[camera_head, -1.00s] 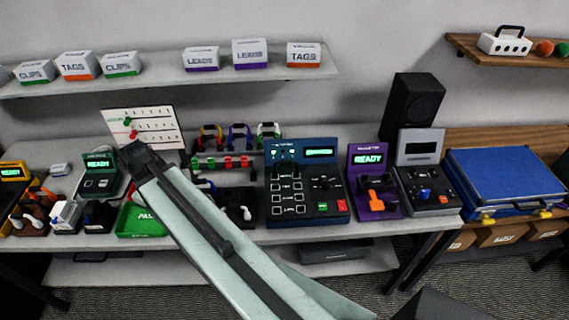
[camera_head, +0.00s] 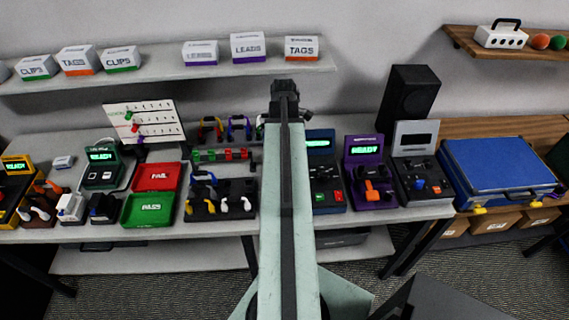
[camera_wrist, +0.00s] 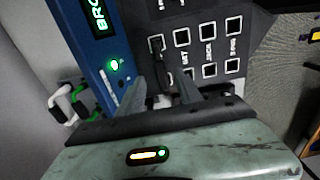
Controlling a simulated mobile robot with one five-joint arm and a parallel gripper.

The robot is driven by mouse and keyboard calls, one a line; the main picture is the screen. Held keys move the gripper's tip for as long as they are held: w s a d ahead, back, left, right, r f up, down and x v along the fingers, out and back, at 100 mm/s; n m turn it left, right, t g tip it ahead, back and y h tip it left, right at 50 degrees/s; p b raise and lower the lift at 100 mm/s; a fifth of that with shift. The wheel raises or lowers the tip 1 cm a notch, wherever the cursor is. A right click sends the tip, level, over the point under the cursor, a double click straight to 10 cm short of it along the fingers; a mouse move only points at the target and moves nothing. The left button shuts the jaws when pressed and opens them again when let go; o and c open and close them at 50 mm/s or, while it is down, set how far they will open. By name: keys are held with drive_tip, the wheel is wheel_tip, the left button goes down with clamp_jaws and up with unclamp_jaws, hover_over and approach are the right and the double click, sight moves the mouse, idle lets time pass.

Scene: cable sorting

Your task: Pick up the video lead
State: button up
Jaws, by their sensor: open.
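I cannot tell for sure which lead is the video lead. In the wrist view my gripper (camera_wrist: 161,84) is open over the blue tester (camera_wrist: 88,40). A black elongated piece (camera_wrist: 157,58), perhaps a lead's plug, stands at the near end of the socket rows, just beyond and between the fingertips. Whether the fingers touch it is unclear. Blue, yellow and white leads (camera_head: 222,202) lie on a black holder left of my arm.
A red FAIL tray (camera_head: 157,177) and a green PASS tray (camera_head: 146,209) sit left. A purple device (camera_head: 366,178), a grey device (camera_head: 418,175) and a blue case (camera_head: 497,170) stand right. A speaker (camera_head: 410,100) stands behind. Coloured leads hang on a rack (camera_head: 222,155).

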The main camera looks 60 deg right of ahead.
wheel_tip(320, 180, down, 6)
drive_tip(key=b, duration=0.5)
drive_tip(key=shift+s, duration=0.1)
drive_tip(key=shift+r, duration=0.2)
clamp_jaws()
